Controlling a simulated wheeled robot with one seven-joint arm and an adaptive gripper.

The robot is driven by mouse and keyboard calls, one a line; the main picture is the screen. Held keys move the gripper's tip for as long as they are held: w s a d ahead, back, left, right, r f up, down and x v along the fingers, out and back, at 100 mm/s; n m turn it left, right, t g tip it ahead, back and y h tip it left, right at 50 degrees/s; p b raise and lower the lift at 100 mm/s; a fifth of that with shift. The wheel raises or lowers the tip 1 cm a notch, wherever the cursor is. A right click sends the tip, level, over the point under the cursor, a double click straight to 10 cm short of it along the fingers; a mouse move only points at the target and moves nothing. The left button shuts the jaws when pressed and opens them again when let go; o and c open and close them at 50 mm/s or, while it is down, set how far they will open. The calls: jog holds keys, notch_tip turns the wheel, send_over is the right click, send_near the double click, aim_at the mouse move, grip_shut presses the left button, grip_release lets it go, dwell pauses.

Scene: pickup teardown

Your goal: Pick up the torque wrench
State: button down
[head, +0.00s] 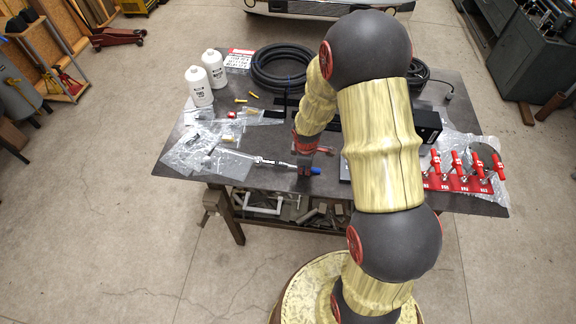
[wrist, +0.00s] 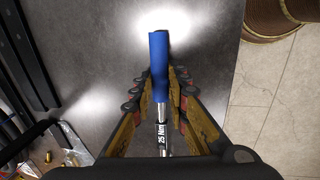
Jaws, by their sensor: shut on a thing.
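The torque wrench has a blue handle and a silver shaft. In the head view its blue handle end (head: 315,171) points right and its shaft (head: 270,161) runs left along the table's front part. In the wrist view the blue handle (wrist: 159,62) points away from me, with the marked shaft (wrist: 163,135) below it. My gripper (wrist: 160,88) is shut on the wrench, one finger on each side near the lower end of the blue handle. Whether the wrench touches the table I cannot tell. My arm hides part of the table.
The dark table (head: 232,105) holds two white bottles (head: 200,88), a coiled black hose (head: 282,68), clear plastic bags (head: 195,146) and brass pieces. Red-handled tools on a red strip (head: 455,182) lie at the right. A black box (head: 427,125) stands behind my arm.

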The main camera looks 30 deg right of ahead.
jog(key=shift+w+r, duration=0.1)
dwell(0.5)
jog(key=shift+r, duration=0.5)
notch_tip(320, 180, up, 2)
jog(key=shift+r+p, duration=0.15)
jog(key=shift+p, duration=0.25)
jog(key=s+a+r+p, duration=0.1)
jog(key=s+a+r, duration=0.3)
jog(key=s+r, duration=0.5)
jog(key=shift+s+r, duration=0.3)
jog(key=shift+s, duration=1.95)
